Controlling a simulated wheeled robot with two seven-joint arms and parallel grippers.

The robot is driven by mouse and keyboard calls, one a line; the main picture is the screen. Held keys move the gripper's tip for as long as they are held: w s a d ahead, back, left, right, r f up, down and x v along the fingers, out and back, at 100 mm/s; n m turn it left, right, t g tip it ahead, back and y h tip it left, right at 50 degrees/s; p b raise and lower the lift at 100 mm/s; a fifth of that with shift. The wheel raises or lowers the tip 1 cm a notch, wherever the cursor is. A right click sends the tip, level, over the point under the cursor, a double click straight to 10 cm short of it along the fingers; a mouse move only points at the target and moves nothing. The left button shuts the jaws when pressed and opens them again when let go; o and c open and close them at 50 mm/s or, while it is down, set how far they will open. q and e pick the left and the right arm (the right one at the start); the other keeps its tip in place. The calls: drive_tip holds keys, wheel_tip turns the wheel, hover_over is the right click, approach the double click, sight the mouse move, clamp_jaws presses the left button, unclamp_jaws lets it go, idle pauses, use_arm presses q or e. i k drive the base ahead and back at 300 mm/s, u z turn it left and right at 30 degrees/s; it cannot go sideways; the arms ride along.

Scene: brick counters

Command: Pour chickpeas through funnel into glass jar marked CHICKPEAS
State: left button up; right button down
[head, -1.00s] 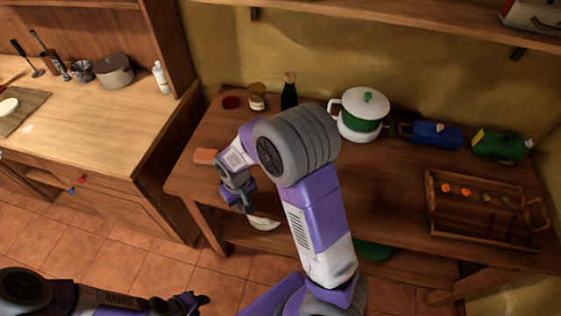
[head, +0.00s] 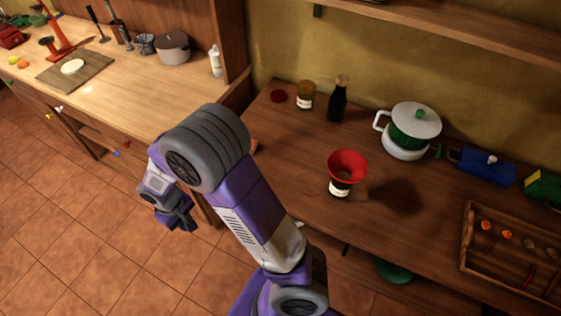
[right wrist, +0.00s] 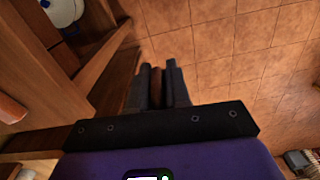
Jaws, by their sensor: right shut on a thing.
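A red funnel (head: 347,165) sits upright on a small jar (head: 340,189) with a pale label on the dark wooden counter. The label is too small to read and the jar's contents are hidden. My right gripper (head: 188,222) is off the counter's left end, above the tiled floor, left of the funnel and apart from it. In the right wrist view my right gripper (right wrist: 160,68) is shut on a narrow brownish thing (right wrist: 157,88), mostly hidden between the fingers. I cannot tell what it is. My left gripper is out of view.
A white pot (head: 408,130) with a green band, a blue container (head: 485,165) and a wooden tray (head: 468,235) are to the right.

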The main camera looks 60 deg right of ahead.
sight(339, 191)
drive_tip(key=k, duration=0.8)
drive_tip(key=z, duration=1)
